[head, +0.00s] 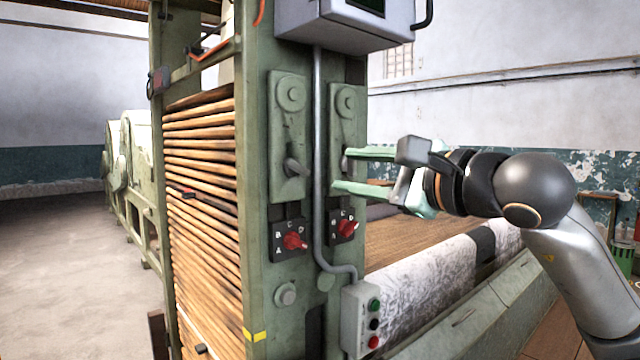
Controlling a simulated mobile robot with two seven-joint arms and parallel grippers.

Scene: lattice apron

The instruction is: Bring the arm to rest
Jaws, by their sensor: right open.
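My right gripper (345,171) comes in from the right with its two pale green fingers apart and pointing left. They reach to the green machine post, near the lever plate (347,125) on its right face; I cannot tell whether they touch it. Nothing shows between the fingers. My right arm (540,190) is stretched out over the machine's bed. Two red knobs sit on dark dials marked with letters: the left knob (294,241) and the right knob (347,229). A dark lever (297,168) sticks out of the left plate (288,120). My left gripper is not in view.
A push-button box (362,319) with green, black and red buttons hangs low on the post. A grey conduit (319,180) runs down to it. Wooden slats (203,200) fill the machine's left side. A grey roll (420,295) lies below my arm. The floor at left (70,270) is clear.

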